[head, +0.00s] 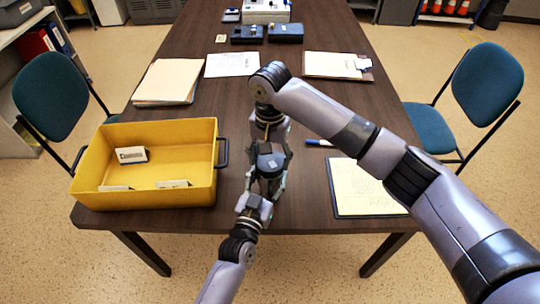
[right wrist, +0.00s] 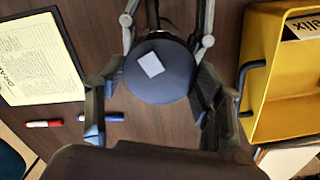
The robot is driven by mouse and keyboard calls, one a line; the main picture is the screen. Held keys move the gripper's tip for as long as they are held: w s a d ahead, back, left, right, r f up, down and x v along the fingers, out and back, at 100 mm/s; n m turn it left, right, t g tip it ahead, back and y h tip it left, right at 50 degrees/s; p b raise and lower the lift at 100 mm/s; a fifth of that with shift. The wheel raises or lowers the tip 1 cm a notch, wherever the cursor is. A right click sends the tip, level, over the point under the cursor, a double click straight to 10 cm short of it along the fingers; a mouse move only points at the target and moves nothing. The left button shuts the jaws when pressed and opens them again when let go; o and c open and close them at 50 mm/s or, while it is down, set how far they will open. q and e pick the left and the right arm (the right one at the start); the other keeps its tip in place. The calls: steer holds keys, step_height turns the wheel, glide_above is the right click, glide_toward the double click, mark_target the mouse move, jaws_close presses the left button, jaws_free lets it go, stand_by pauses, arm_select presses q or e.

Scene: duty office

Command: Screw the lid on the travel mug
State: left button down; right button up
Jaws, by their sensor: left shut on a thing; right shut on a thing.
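The travel mug's dark round lid (head: 271,162) with a pale square on top is in the middle of the head view, near the table's front. It also shows from above in the right wrist view (right wrist: 158,72). My right gripper (head: 270,150) comes down from above and is shut on the lid, one finger at each side. My left gripper (head: 267,182) comes from the front and is shut on the mug, below the lid. The mug's body is mostly hidden by lid and fingers, so I cannot tell how the lid is seated.
A yellow crate (head: 145,198) with small boxes stands close on the left. A clipboard with a yellowish sheet (head: 365,187) and a blue marker (head: 319,143) lie to the right. A red marker (right wrist: 44,124) shows in the right wrist view. Papers and devices lie farther back.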

steer(key=m, duration=0.7)
steer(key=shift+s+a, duration=0.1)
steer(key=m, duration=1.5)
steer(key=o, duration=1)
steer(key=shift+c, duration=0.2)
